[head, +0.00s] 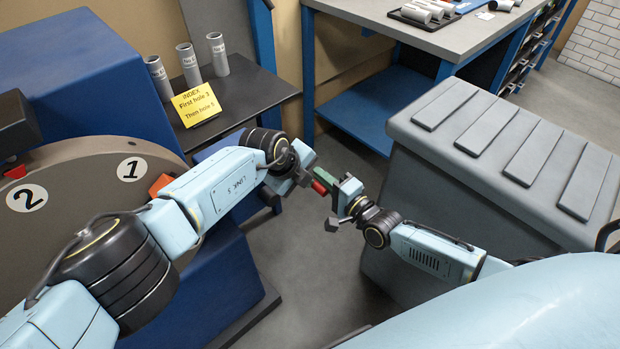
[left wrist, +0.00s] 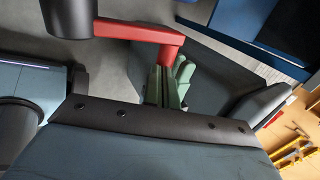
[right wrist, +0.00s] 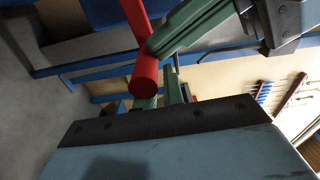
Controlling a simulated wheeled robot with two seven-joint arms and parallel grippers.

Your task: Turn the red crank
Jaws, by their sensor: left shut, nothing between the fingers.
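The red crank shows as a bent red arm (left wrist: 145,33) in the left wrist view, leading from a dark cylinder (left wrist: 68,15) to an end close to green fingers. In the head view only a small red piece (head: 320,187) shows between my two grippers. My left gripper (left wrist: 163,85) is shut and empty beside the crank's end. In the right wrist view the crank's round red end (right wrist: 145,75) lies just before my right gripper (right wrist: 160,92), and a green finger of my left gripper crosses near it. Whether the right fingers hold the crank is unclear.
A large disc numbered 1 and 2 (head: 90,205) stands on a blue machine at left. A grey ribbed cabinet (head: 480,190) stands close at right; a workbench (head: 430,35) is behind.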

